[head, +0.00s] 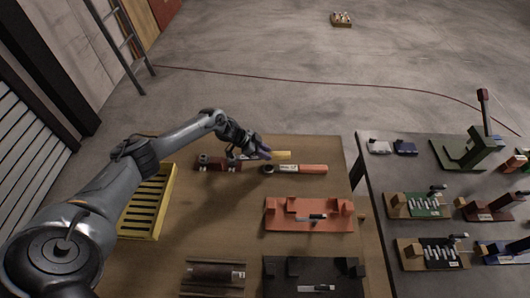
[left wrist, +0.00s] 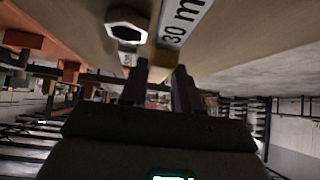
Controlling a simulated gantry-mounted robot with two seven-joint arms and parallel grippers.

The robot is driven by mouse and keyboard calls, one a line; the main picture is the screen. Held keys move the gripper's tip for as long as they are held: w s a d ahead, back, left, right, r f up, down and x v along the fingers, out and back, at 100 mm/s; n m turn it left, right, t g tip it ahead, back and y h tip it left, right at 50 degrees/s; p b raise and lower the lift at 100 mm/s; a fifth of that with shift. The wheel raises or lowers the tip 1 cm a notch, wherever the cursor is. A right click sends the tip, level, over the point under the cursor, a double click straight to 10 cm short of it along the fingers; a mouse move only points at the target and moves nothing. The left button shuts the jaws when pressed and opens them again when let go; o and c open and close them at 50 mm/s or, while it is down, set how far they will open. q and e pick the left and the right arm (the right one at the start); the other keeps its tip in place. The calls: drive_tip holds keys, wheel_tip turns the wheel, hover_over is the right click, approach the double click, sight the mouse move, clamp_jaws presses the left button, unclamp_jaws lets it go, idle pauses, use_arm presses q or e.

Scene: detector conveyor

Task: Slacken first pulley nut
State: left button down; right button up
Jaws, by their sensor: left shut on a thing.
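My left gripper (head: 264,153) is at the back of the brown table, low over the tools. It is shut on a yellow-handled tool (head: 281,155), whose yellow strip runs between the fingers (left wrist: 160,88) in the left wrist view; beside it a white label reads "30 m", cut off. An orange-handled wrench (head: 305,168) lies just in front, and a hexagonal socket end (left wrist: 126,26) shows close by in the left wrist view. A dark red fixture (head: 212,162) is left of the gripper. I cannot make out a pulley nut. My right gripper is not in view.
An orange fixture (head: 290,222) and a black fixture (head: 283,267) stand on the table's right front. A yellow slotted tray (head: 164,172) lies at the left. A second table (head: 388,172) on the right holds several fixtures and a green press (head: 468,150).

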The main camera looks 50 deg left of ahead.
use_arm(q)
drive_tip(key=shift+w+a+r+n+t+y+p, duration=0.1)
drive_tip(key=shift+w+a+n+t+y+p, duration=0.2)
drive_tip(key=shift+a+n+p, duration=0.15)
drive_tip(key=shift+w+a+n+y, duration=0.3)
drive_tip(key=shift+n, duration=0.05)
drive_tip(key=shift+a+p, duration=0.2)
drive_tip(key=shift+p, duration=0.3)
drive_tip(key=shift+w+a+n+t+y+p, duration=0.25)
drive_tip(key=shift+a+n+t+y+p, duration=0.1)
drive_tip(key=shift+n, duration=0.25)
drive_tip(key=shift+w+a+n+y, duration=0.25)
drive_tip(key=shift+a+n, duration=0.15)
drive_tip(key=shift+a, duration=0.1)
drive_tip(key=shift+s, duration=0.1)
drive_tip(key=shift+a, duration=0.1)
